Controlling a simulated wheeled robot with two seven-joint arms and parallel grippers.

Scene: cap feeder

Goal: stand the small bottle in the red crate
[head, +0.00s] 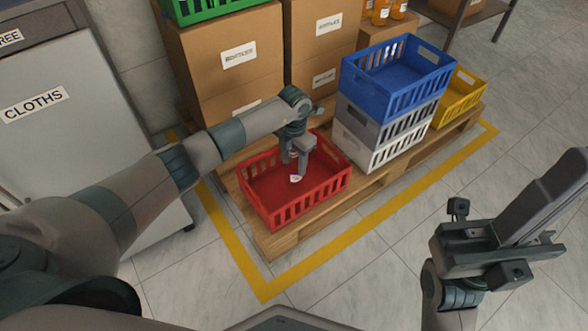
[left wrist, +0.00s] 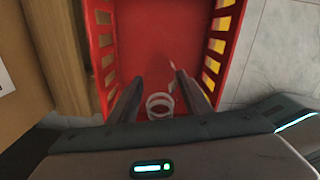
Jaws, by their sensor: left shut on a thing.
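The red crate (head: 262,192) sits on the near-left end of the wooden pallet, and its floor and walls also fill the left wrist view (left wrist: 160,30). My left gripper (head: 299,170) reaches down inside the crate. It is shut on the small bottle (head: 295,178), of which only a small pale part shows in the head view. In the left wrist view the bottle shows as clear, pale rings (left wrist: 159,103) between the fingers. I cannot tell whether its base touches the crate floor. My right gripper (head: 520,225) is off to the right, away from the crate; its fingertips are unclear.
A blue crate (head: 380,95) tops a grey and white stack right of the red crate. A yellow crate (head: 468,90) is behind it. Cardboard boxes (head: 225,65) stand behind. A grey cabinet (head: 60,120) stands left. The floor in front of the pallet is clear.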

